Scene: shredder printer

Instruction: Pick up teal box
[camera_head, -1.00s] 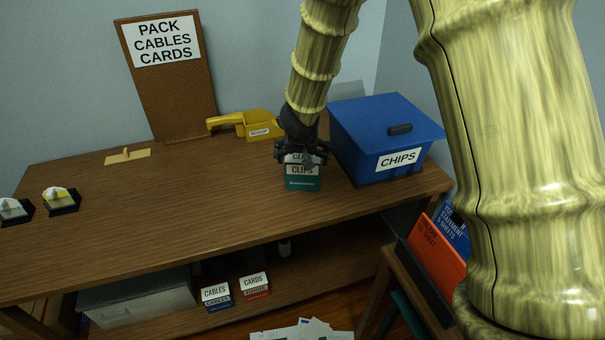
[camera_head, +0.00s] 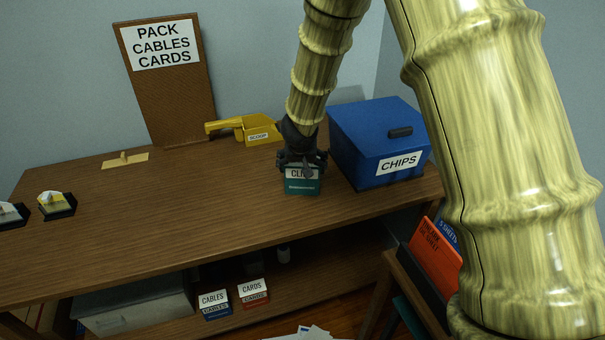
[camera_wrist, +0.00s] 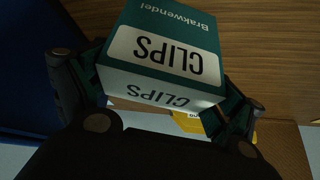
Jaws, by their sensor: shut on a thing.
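The teal box (camera_head: 303,186) is labelled CLIPS and has a white upper part. It is at the right part of the desk top, just left of the blue CHIPS box. My gripper (camera_head: 302,160) comes down on it from above and is shut on its upper part. In the wrist view the teal box (camera_wrist: 172,45) sits between the two fingers (camera_wrist: 165,100), one on each side. I cannot tell whether its base touches the desk.
The blue CHIPS box (camera_head: 378,145) stands close on the right. A yellow scoop (camera_head: 255,130) lies behind. Small CABLES (camera_head: 214,304) and CARDS (camera_head: 253,292) boxes stand on the lower shelf. The desk's left and middle (camera_head: 180,210) are mostly clear.

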